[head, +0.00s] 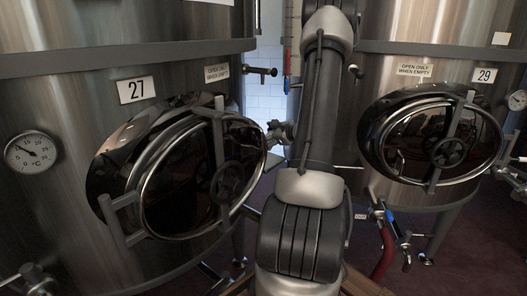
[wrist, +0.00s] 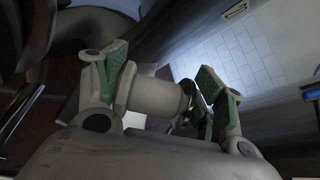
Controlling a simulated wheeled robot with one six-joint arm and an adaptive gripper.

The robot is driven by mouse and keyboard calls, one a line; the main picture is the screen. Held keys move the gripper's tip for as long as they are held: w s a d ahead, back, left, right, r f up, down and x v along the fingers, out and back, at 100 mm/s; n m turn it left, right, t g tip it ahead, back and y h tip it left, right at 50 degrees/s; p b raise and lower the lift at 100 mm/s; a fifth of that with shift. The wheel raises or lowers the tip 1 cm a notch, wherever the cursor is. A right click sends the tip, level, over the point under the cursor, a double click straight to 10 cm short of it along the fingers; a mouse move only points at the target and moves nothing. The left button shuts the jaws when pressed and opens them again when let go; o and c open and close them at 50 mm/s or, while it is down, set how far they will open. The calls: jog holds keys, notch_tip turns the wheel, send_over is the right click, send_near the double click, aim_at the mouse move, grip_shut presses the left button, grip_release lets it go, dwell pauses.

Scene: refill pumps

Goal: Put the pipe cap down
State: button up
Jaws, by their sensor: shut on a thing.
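In the wrist view my gripper (wrist: 166,84) has its two green-padded fingers closed on a pale grey, rounded piece, the pipe cap (wrist: 155,97). The cap lies crosswise between the pads, with a flange near the left finger. A darker metallic edge shows by the right finger; I cannot tell whether it belongs to the cap. In the head view my arm rises through the middle, and neither the cap nor the gripper's fingers can be made out.
Steel tank 27 with its oval hatch (head: 205,172) stands left, and tank 29 with its hatch (head: 435,143) stands right. A valve with a blue handle and red hose (head: 384,250) is low at right. A white tiled wall (wrist: 231,55) lies behind.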

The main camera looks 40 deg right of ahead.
jog(key=shift+f, duration=2.7)
jog(key=shift+f, duration=0.1)
jog(key=o, duration=1.3)
jog(key=v, duration=1.2)
